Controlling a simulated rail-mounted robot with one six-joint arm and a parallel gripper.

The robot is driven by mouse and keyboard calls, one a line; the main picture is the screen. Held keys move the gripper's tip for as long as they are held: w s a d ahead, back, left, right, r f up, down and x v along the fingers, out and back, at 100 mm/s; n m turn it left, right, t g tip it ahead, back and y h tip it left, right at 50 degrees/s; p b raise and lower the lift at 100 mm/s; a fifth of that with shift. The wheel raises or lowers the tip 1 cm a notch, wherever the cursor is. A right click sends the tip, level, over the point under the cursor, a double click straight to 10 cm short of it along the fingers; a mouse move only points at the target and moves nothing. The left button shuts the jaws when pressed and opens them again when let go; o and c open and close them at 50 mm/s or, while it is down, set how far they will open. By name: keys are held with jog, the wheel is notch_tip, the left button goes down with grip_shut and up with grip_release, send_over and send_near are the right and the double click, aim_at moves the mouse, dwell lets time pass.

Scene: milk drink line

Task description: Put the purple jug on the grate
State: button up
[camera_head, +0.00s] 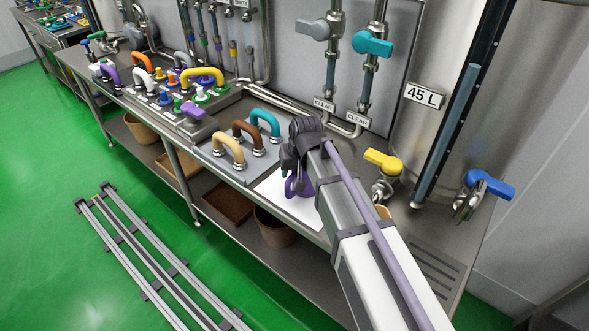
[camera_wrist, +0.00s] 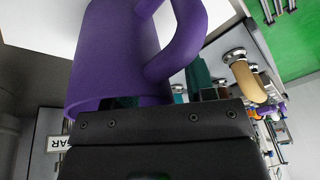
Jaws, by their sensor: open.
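The purple jug (camera_head: 293,188) stands on a white mat (camera_head: 300,211) on the steel counter, mostly hidden behind my gripper (camera_head: 291,165) and forearm. In the wrist view the jug (camera_wrist: 118,50) fills the upper left, its rim close to my gripper and its handle to the right. My gripper is open at the top of the jug. One dark green finger shows just inside the rim and another outside it, right of the body. I cannot tell whether they touch the jug. The grate (camera_head: 437,268), a slotted panel, lies in the counter at the lower right, partly behind my arm.
Tan, brown and teal handles (camera_head: 228,150) stand on a plate left of the jug. A yellow-handled tap (camera_head: 383,162) and a blue-handled tap (camera_head: 487,184) stick out from the tank above the counter's right part. Valves and pipes line the back wall.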

jog(key=p+v, duration=1.2)
jog(key=v, duration=0.1)
jog(key=s+d+f+m+g+h, duration=0.1)
jog(key=s+d+m+g+h, duration=0.1)
jog(key=s+d, duration=1.2)
jog(key=d, duration=0.4)
jog(key=shift+s+d+m+g, duration=0.2)
jog(key=shift+s+m+g, duration=0.1)
jog(key=shift+m, duration=0.1)
jog(key=shift+w+a+f, duration=0.1)
jog(key=shift+w+f, duration=0.05)
jog(key=shift+w, duration=0.15)
jog(key=shift+c, duration=0.2)
